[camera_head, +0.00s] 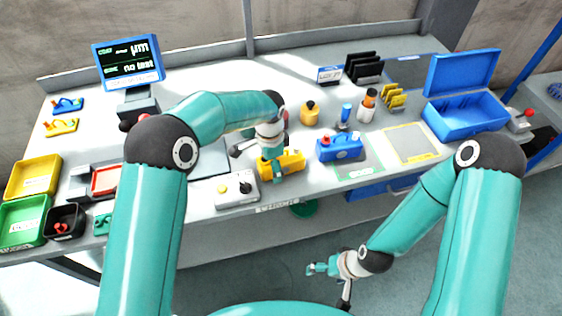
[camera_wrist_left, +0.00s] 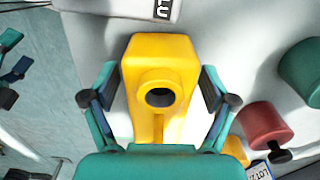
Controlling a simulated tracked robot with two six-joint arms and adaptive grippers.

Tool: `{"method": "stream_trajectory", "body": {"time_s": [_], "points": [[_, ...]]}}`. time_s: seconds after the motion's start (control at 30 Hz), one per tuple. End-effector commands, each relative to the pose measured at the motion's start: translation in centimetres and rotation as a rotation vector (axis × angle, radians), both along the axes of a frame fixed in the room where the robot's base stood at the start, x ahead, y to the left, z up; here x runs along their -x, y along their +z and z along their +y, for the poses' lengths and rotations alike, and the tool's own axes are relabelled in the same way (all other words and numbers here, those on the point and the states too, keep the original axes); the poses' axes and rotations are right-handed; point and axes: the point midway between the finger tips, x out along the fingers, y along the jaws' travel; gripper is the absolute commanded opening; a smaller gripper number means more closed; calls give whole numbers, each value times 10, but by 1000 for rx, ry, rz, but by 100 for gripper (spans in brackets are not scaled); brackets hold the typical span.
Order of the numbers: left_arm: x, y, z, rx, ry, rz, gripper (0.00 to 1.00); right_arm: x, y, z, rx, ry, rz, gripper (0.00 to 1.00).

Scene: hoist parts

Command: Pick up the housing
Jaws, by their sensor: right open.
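A yellow housing (camera_head: 291,162) stands on the bench below my left gripper (camera_head: 268,153). In the left wrist view the housing (camera_wrist_left: 160,62), with a round dark-centred boss, lies between the two fingers of my left gripper (camera_wrist_left: 160,92). The fingers are spread on either side of it, with narrow gaps visible. In the head view the arm hides part of the housing. A blue housing (camera_head: 340,148) with a red part stands just to the right. My right gripper (camera_head: 330,282) is open and empty, low in front of the bench.
A grey box with knobs (camera_head: 236,190) stands close left of the yellow housing. An open blue case (camera_head: 465,118) is at the right. Yellow (camera_head: 33,176) and green bins (camera_head: 22,222) are at the left. A yellow-framed pad (camera_head: 411,144) is bare.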

Motion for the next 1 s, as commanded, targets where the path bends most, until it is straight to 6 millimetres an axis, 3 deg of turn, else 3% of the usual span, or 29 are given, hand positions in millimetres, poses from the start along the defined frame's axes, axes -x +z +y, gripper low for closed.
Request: {"method": "stream_trajectory", "body": {"time_s": [0.07,0.47,0.8,1.0], "points": [[0,0,0,0,0,0,68,0,0,0,0,0,0,87],[0,1,0,0,0,0,1,0,0,0,0,0,0,87],[-1,4,0,1,2,-3,0,0,0,0,0,0,0,87],[-1,15,0,3,2,-4,0,0,-2,0,0,0,0,87]]}}
